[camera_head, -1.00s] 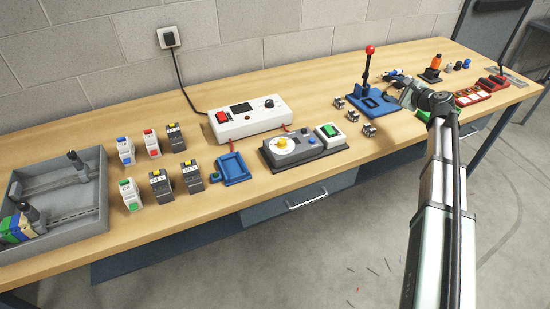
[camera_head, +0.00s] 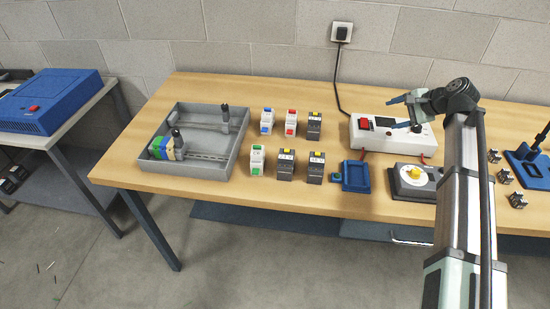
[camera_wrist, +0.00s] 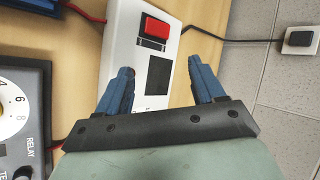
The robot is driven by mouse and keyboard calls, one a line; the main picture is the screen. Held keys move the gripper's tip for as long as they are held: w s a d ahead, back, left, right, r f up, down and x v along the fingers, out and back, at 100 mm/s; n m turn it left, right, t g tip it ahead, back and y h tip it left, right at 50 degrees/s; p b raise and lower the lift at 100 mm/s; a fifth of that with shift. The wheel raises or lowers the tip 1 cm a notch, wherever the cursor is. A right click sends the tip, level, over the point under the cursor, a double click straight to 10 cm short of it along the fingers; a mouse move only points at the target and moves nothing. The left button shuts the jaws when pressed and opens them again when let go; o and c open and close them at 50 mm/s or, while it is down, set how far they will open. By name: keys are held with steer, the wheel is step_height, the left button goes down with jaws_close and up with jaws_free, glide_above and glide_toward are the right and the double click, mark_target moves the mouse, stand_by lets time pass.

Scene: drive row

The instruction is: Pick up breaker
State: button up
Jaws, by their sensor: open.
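Several breaker-like modules stand in two rows on the wooden bench in the head view. The back row has a white one with blue (camera_head: 267,121), a white one with red (camera_head: 291,122) and a dark one with a yellow top (camera_head: 314,125). The front row has a white one with green (camera_head: 257,159) and two dark ones with yellow tops (camera_head: 286,164) (camera_head: 316,167). I cannot tell which one is the task's breaker. My gripper (camera_head: 397,112) is open and empty, right of the modules, above the white power box (camera_head: 365,142). The wrist view shows both blue fingers (camera_wrist: 160,88) apart over that box.
A grey tray (camera_head: 236,160) with rails and coloured terminal blocks lies left of the modules. A blue fixture (camera_head: 356,177) and a grey dial panel (camera_head: 410,190) are on the right. A cable runs from the wall socket (camera_head: 341,32). The bench front edge is clear.

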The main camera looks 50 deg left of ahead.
steer(key=s+a+n+g+h, duration=0.1)
steer(key=s+a+n+h, duration=0.15)
steer(key=s+a, duration=0.5)
steer(key=s+a+n+h, duration=0.2)
steer(key=s+a+n, duration=0.25)
steer(key=s, duration=0.55)
step_height(320, 180, up, 2)
steer(key=r+n+t+h, duration=0.1)
steer(key=n+h, duration=0.3)
steer(key=n, duration=0.2)
glide_above(257, 150)
steer(key=s, duration=0.1)
step_height(257, 150, down, 8)
steer(key=shift+w+f, duration=0.25)
steer(key=shift+f, duration=1.1)
steer(key=shift+w+f, duration=0.25)
steer(key=shift+f, duration=1.05)
steer(key=c, duration=1.2)
